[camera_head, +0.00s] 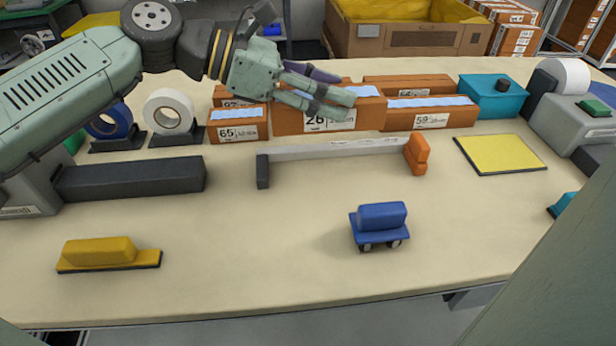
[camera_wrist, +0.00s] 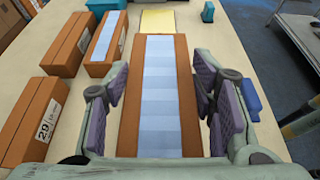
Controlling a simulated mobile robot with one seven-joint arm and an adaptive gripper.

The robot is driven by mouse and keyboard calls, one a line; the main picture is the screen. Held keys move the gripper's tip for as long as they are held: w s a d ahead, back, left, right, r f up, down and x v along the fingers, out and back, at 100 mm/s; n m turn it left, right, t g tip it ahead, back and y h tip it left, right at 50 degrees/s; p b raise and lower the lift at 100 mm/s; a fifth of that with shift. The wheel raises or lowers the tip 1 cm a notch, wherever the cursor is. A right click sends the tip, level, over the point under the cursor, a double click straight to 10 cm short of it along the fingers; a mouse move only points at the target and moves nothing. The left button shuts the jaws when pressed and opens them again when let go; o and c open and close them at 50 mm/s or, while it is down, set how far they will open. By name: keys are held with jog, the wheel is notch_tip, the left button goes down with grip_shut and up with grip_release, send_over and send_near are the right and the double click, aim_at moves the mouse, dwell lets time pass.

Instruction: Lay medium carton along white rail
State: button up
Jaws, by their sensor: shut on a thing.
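The medium carton (camera_head: 365,115), brown with a pale blue top strip and a label that seems to read 26, is held by my gripper (camera_head: 325,92). In the wrist view the carton (camera_wrist: 159,95) runs lengthwise between the purple pads of my gripper (camera_wrist: 160,90), which is shut on it across its width. The white rail (camera_head: 335,149) lies on the table in front of the carton, with a dark block at its left end and an orange block at its right end. The carton appears just behind or above the rail; the exact height cannot be told. The wrist view does not show the rail.
Other cartons, including one labelled 65 (camera_head: 238,125) and one labelled 59 (camera_head: 430,113), stand in a row behind. A yellow pad (camera_head: 499,154) lies right of the rail. A blue block on a base (camera_head: 381,222) stands in front. Table space before the rail is mostly clear.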

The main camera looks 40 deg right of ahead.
jog(key=shift+s+a+f, duration=0.1)
jog(key=shift+s+f, duration=0.1)
jog(key=shift+f, duration=0.2)
notch_tip(320, 180, down, 8)
jog(key=shift+f+p, duration=0.15)
jog(key=shift+p, duration=0.8)
jog(key=shift+f, duration=0.5)
jog(key=shift+f, duration=0.1)
jog(key=shift+f, duration=0.15)
jog(key=o, duration=1.5)
jog(key=shift+c, duration=0.2)
jog(key=shift+r, duration=0.2)
